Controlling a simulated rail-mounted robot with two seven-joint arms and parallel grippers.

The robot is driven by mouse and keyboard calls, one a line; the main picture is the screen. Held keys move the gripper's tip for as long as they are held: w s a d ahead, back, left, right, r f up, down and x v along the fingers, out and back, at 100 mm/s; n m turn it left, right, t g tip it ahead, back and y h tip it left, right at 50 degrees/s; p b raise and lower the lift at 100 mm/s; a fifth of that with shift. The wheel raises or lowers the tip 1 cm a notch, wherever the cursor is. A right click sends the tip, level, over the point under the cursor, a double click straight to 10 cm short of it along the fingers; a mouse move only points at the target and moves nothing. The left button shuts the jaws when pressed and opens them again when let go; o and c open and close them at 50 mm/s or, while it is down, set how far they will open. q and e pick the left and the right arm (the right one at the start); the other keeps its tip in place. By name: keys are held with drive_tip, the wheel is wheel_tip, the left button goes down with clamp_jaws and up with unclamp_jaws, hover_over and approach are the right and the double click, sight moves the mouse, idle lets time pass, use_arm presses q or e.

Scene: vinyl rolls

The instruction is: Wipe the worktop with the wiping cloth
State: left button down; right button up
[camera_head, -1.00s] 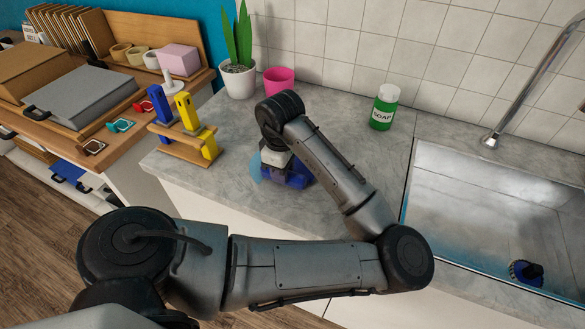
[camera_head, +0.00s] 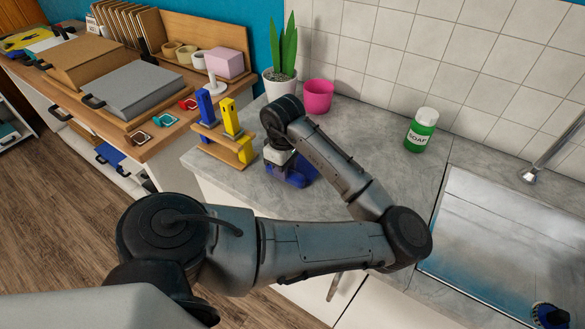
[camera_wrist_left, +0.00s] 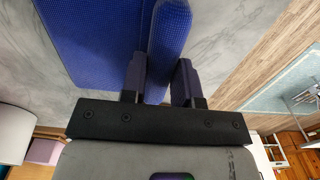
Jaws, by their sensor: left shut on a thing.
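The blue wiping cloth (camera_head: 302,170) is on the grey worktop (camera_head: 358,125), near its left end and front edge. My left gripper (camera_head: 284,168) points down there and is shut on the cloth; the arm hides part of both. In the left wrist view the cloth (camera_wrist_left: 105,45) spreads over the grey surface, and a fold of it stands between the two dark fingers (camera_wrist_left: 162,82). I see no mark on the bare worktop around the cloth. My right gripper is not in view.
A wooden rack with blue and yellow tools (camera_head: 228,145) stands close left of my left gripper. A potted plant (camera_head: 281,80), a pink cup (camera_head: 317,96) and a green soap bottle (camera_head: 421,132) stand along the wall. A sink (camera_head: 500,235) lies right.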

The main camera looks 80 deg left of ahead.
use_arm(q)
drive_tip(key=shift+s+a, duration=0.3)
drive_tip(key=shift+s, duration=0.05)
drive_tip(key=shift+s+d+p, duration=0.55)
drive_tip(key=shift+s+d, duration=0.3)
drive_tip(key=shift+d, duration=0.15)
drive_tip(key=shift+s+d+p, duration=0.35)
drive_tip(key=shift+s+d, duration=0.7)
drive_tip(key=shift+d, duration=0.25)
